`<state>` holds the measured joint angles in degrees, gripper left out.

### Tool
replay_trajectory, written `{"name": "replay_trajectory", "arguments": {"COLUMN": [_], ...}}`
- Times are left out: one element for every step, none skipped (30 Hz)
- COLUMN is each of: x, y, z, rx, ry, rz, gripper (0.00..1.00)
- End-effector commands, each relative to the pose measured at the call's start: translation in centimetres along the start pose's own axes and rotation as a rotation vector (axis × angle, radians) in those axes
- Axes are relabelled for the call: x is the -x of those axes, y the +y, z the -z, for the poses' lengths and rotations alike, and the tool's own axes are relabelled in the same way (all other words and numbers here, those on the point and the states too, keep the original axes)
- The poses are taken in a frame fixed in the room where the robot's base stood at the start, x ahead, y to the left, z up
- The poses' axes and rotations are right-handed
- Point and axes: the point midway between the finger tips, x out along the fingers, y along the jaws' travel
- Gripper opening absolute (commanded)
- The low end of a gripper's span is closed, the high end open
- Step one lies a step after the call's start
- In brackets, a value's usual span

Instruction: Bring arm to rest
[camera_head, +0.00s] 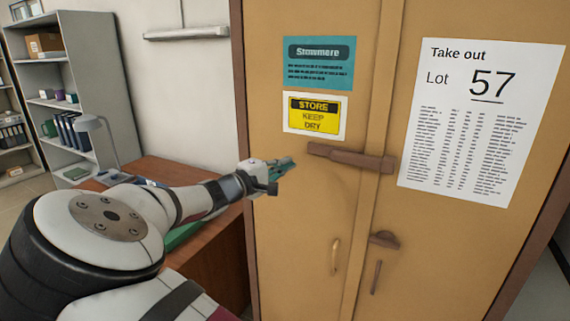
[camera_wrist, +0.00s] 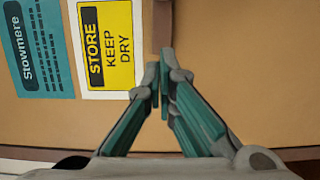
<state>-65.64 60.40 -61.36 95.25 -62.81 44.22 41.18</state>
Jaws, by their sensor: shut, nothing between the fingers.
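My arm reaches from the lower left toward a tan two-door cabinet (camera_head: 300,195). My gripper (camera_head: 288,162) is in front of the left door, just left of a brown latch bar (camera_head: 350,157) that lies across the seam between the doors. In the wrist view, the two teal fingers of my gripper (camera_wrist: 160,82) meet at their tips with nothing between them. The end of the brown latch bar (camera_wrist: 162,25) shows beyond the tips. I cannot tell whether the tips touch the door or the bar.
The cabinet has a yellow "Store keep dry" sign (camera_head: 314,116), a teal sign (camera_head: 319,63), a "Lot 57" sheet (camera_head: 480,120), and lower handles (camera_head: 335,256). Shelves (camera_head: 70,90) stand behind.

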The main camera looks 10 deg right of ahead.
Motion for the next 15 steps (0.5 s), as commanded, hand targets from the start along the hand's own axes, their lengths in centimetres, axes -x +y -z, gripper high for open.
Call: {"name": "replay_trajectory", "arguments": {"x": [-0.1, -0.1, -0.4, -0.7, -1.1, -1.7, -2.2, -2.8, -3.5, -3.9, -4.2, -4.6, -4.7, -4.7, -4.7], "y": [0.0, 0.0, -0.1, -0.2, -0.3, -0.6, -0.8, -1.1, -1.5, -1.9, -2.3, -2.8, -3.1, -3.4, -3.8], "z": [-0.1, -0.2, -0.6, -1.0, -1.6, -2.7, -3.7, -4.7, -6.4, -7.6, -8.9, -10.6, -11.8, -12.9, -14.3], "rx": [-0.001, -0.002, -0.006, -0.011, -0.018, -0.029, -0.041, -0.052, -0.073, -0.088, -0.104, -0.127, -0.143, -0.16, -0.184], "ry": [-0.001, -0.004, -0.013, -0.024, -0.039, -0.063, -0.085, -0.11, -0.146, -0.173, -0.202, -0.237, -0.262, -0.284, -0.313], "rz": [0.001, 0.005, 0.015, 0.027, 0.044, 0.075, 0.104, 0.136, 0.186, 0.227, 0.269, 0.325, 0.367, 0.407, 0.461], "gripper": [0.0, 0.0, 0.0, 0.0, 0.0, 0.0, 0.0, 0.0, 0.0, 0.0, 0.0, 0.0, 0.0, 0.0, 0.0]}}
